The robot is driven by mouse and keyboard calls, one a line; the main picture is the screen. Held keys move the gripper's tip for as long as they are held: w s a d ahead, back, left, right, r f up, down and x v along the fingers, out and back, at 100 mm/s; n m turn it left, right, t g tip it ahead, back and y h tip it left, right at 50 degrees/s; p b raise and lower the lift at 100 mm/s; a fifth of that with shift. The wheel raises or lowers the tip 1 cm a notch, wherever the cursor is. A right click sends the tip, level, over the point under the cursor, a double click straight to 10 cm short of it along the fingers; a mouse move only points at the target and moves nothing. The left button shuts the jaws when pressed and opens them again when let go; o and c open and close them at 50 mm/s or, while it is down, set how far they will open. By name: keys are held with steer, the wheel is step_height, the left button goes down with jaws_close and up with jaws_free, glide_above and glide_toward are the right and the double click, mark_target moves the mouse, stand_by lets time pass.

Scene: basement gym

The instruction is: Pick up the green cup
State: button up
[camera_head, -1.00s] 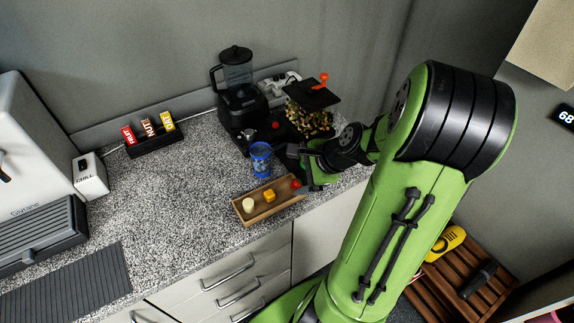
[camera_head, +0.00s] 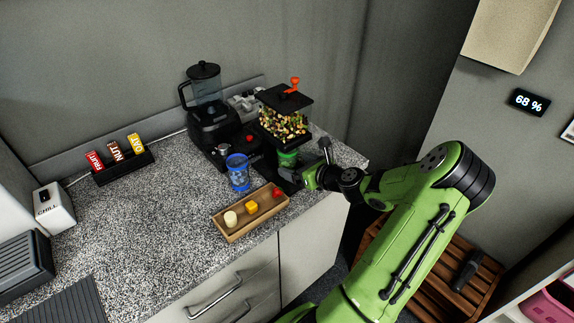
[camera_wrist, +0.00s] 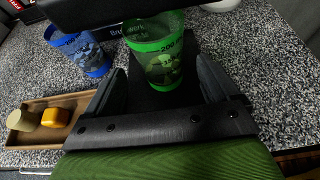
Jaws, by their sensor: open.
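The green cup (camera_head: 288,158) stands under the dispenser, partly hidden by my gripper in the head view. My gripper (camera_head: 303,167) is at the cup's front right. In the wrist view my gripper (camera_wrist: 160,72) is open, with one finger to each side of the cup's lower part. I cannot tell whether either finger touches it.
A blue cup (camera_head: 239,178) stands close left of the green cup. A wooden tray (camera_head: 238,231) with small blocks lies in front. The dispenser (camera_head: 284,124) with its red handle and a blender (camera_head: 207,100) stand behind.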

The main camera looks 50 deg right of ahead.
mark_target(293, 164)
steer(key=b+x, duration=0.1)
steer(key=x, duration=0.4)
steer(key=shift+w+d+f, duration=0.15)
steer(key=shift+w+f, duration=0.05)
steer(key=shift+w, duration=0.1)
steer(key=shift+s+r, duration=0.1)
steer(key=shift+c, duration=0.3)
steer(key=c, duration=1.1)
steer(key=shift+r, duration=0.3)
steer(key=s+a+p, duration=0.1)
steer(key=s+a, duration=0.1)
steer(key=s, duration=1.6)
steer(key=shift+p, duration=0.35)
